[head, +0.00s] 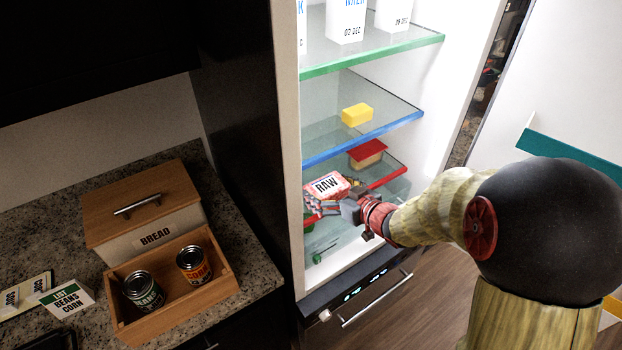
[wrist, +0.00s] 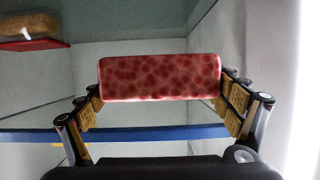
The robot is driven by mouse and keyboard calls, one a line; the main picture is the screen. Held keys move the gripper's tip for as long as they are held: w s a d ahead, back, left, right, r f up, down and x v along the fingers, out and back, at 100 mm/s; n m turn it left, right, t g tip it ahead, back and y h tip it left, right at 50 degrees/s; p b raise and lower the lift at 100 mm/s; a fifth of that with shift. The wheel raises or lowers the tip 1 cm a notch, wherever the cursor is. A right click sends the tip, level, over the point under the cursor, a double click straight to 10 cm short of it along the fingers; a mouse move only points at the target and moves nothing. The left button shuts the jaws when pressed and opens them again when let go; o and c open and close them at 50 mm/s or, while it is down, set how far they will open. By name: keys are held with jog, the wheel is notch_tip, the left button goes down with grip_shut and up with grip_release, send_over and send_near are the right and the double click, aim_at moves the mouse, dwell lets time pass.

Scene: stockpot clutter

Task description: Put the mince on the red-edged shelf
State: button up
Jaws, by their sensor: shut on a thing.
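The mince (head: 327,186) is a pale pack with a RAW label, at the front left of the open fridge. My gripper (head: 348,207) is shut on it. In the wrist view the mince (wrist: 160,78) is a speckled red block between the two fingers (wrist: 163,92). The red-edged shelf (head: 388,177) is the glass one below the blue-edged shelf. The mince covers part of its red edge, and I cannot tell whether it touches the glass.
The blue-edged shelf (head: 365,140) above carries a yellow block (head: 357,114). A green item (head: 318,254) lies below. The fridge door (head: 575,90) is open.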

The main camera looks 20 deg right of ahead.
jog(key=w+a+f+b, duration=0.1)
jog(key=w+f, duration=0.1)
jog(key=w, duration=0.1)
jog(key=w+a+f+b, duration=0.1)
jog(key=w+f, duration=0.2)
jog(key=w, duration=0.1)
jog(key=w+a+f+b, duration=0.1)
jog(key=w+f, duration=0.2)
jog(key=w, duration=0.1)
jog(key=shift+w+a+f, duration=0.1)
jog(key=shift+a+f, duration=0.05)
jog(key=shift+f, duration=0.05)
jog(key=shift+w+a+f+b, duration=0.15)
jog(key=shift+f+b, duration=0.35)
jog(key=shift+f, duration=0.5)
jog(key=shift+w+d+f+b, duration=0.1)
jog(key=shift+w+f+b, duration=0.25)
jog(key=shift+f, duration=0.6)
jog(key=shift+s, duration=0.15)
jog(key=shift+f, duration=0.2)
jog(key=o, duration=1.2)
jog(key=shift+o, duration=0.2)
jog(key=shift+r, duration=0.15)
